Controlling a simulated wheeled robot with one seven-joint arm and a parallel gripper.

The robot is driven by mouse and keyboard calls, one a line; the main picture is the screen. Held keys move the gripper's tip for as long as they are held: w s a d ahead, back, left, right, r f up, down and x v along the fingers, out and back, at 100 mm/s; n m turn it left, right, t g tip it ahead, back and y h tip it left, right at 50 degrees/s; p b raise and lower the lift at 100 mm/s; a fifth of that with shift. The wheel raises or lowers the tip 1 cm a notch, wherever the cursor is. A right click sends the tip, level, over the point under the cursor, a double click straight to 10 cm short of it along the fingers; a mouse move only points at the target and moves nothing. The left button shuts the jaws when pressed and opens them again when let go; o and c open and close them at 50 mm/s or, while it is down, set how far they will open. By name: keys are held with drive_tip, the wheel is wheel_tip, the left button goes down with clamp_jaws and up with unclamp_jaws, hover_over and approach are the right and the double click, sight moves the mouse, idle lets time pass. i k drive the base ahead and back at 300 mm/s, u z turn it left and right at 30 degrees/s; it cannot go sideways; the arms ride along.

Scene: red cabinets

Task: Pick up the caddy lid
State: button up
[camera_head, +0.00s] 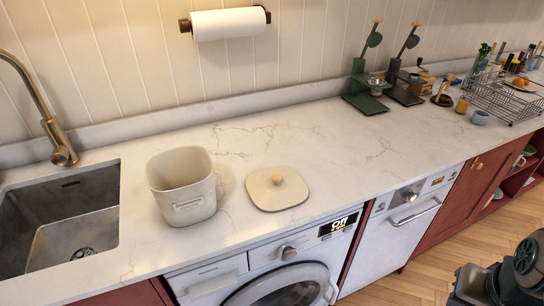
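The caddy lid (268,195) is a flat cream square with rounded corners and a round wooden knob (277,177) on top. It lies flat on the white marble countertop, near the front edge and above the washing machine. The open cream caddy (181,190) stands upright just left of it, apart from the lid. A dark part of my arm (510,272) shows at the lower right, well away from the lid. I cannot make out my gripper's fingertips there.
A steel sink (75,222) with a brass tap (50,125) lies left of the caddy. A paper towel roll (229,23) hangs on the wall behind. The counter right of the lid is clear.

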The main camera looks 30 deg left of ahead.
sight(275, 189)
drive_tip(key=u, duration=0.95)
drive_tip(key=i, duration=0.8)
drive_tip(key=u, duration=0.9)
